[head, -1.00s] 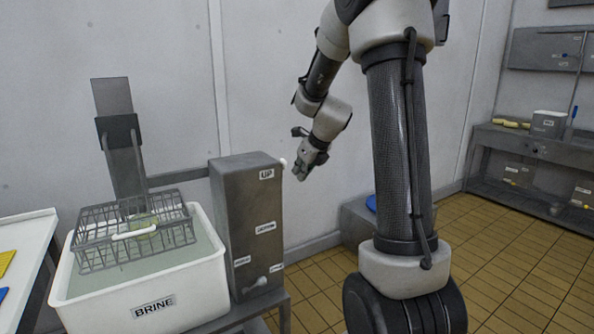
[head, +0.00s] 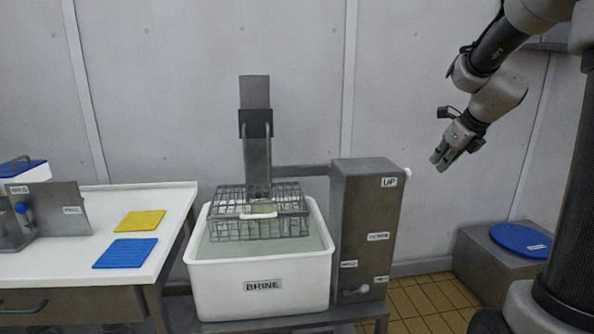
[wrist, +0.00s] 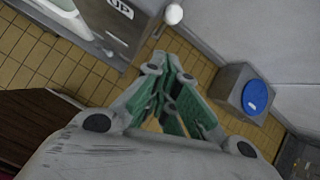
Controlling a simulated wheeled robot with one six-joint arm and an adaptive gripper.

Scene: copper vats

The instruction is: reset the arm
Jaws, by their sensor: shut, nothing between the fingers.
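My gripper (head: 441,160) hangs in the air at the right of the head view, tilted down to the left. It is shut and empty, to the right of the grey lift box (head: 362,225) with the UP label. The wrist view shows the fingers of my gripper (wrist: 168,105) together, with green pads, over the tiled floor. The white knob (head: 407,172) at the box's upper right side is apart from the fingers. It also shows in the wrist view (wrist: 174,14).
A white BRINE tub (head: 262,283) holds liquid, with a wire basket (head: 235,226) at its top. A white table (head: 180,205) with a yellow mat (head: 139,220) and a blue mat (head: 126,252) is at left. A grey block (head: 480,262) with a blue disc (head: 520,239) stands at right.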

